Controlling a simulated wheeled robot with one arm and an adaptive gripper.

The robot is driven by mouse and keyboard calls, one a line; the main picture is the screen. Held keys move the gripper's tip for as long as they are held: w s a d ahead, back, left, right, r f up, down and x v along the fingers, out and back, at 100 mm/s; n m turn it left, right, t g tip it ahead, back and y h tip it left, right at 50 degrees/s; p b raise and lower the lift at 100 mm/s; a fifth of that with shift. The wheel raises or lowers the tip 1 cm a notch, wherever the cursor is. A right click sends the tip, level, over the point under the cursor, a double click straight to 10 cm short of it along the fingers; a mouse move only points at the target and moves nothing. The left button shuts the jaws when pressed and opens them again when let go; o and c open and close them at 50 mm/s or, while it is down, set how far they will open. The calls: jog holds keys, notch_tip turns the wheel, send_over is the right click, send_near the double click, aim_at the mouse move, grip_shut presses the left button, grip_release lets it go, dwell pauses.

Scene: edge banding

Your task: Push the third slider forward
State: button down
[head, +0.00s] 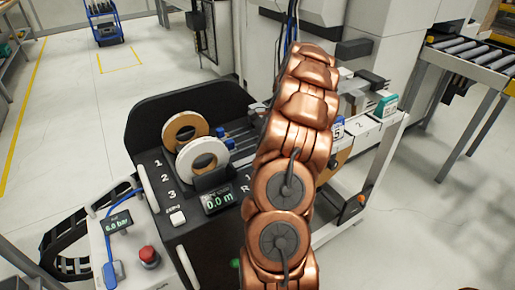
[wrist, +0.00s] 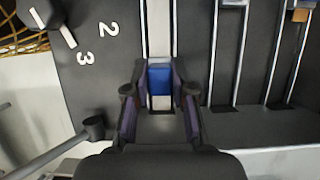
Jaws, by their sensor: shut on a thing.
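In the wrist view, my gripper (wrist: 159,96) has its two dark fingers on either side of a blue slider block (wrist: 159,78) and is shut on it. The block sits on a pale vertical rail (wrist: 158,30). I cannot tell from a label whether this is the third slider. In the head view, two other blue pieces (head: 220,132) show on the rails left of my arm. My arm hides the gripper and the held slider there.
Two tape rolls, one tan (head: 185,131) and one white (head: 203,158), stand on the black machine panel (head: 150,130) marked 1, 2, 3. More parallel rails (wrist: 228,50) lie to the right in the wrist view, one with a tan piece (wrist: 300,15). A display (head: 217,201) reads 0.0 m.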

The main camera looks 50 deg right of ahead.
jog(key=shift+d, duration=0.2)
jog(key=c, duration=1.3)
grip_release()
jog(key=shift+s+d, duration=0.1)
jog(key=shift+s, duration=0.05)
jog(key=o, duration=0.3)
jog(key=shift+o, duration=0.2)
jog(key=v, duration=1.1)
jog(key=shift+r, duration=0.45)
